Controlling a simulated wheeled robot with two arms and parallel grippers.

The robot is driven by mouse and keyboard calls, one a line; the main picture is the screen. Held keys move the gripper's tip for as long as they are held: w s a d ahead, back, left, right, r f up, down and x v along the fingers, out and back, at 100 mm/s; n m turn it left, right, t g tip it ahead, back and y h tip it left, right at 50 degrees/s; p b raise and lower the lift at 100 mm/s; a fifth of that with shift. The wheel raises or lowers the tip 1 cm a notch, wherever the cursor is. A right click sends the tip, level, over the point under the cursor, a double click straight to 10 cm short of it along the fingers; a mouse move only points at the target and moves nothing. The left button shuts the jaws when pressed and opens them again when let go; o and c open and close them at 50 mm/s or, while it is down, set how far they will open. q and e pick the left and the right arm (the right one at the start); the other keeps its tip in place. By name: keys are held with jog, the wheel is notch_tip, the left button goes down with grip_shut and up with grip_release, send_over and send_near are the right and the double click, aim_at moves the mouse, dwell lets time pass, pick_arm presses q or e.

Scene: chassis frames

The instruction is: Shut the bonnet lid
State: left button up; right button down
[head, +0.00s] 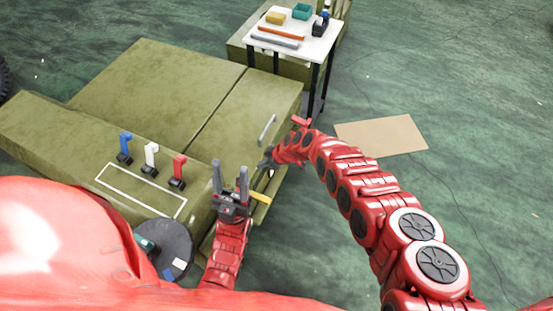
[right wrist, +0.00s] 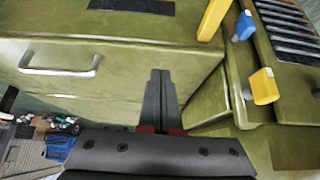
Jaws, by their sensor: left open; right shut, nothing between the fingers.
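The olive-green bonnet lid (head: 240,120) is the panel with a silver handle (head: 267,129) on the right part of the green chassis. In the right wrist view the handle (right wrist: 60,65) is at upper left, on a green face. A yellow bar (right wrist: 213,18) stands to its right; a yellow piece (head: 260,197) also shows beside my left gripper. I cannot tell how far the lid is raised. My left gripper (head: 230,166) is open and empty in front of the lid. My right gripper (right wrist: 160,74) is shut and empty, below and right of the handle, apart from it.
Blue, white and red levers (head: 151,154) stand on the chassis at left. A white table (head: 300,47) with tools and small bins is behind. The right wrist view shows blue and yellow knobs (right wrist: 264,86) and a dark grille (right wrist: 288,40). A tan mat (head: 382,136) lies on open floor.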

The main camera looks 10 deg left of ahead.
jog(key=d+r+p, duration=0.1)
jog(key=d+r, duration=0.4)
jog(key=shift+s+p, duration=0.3)
jog(key=shift+p, duration=0.05)
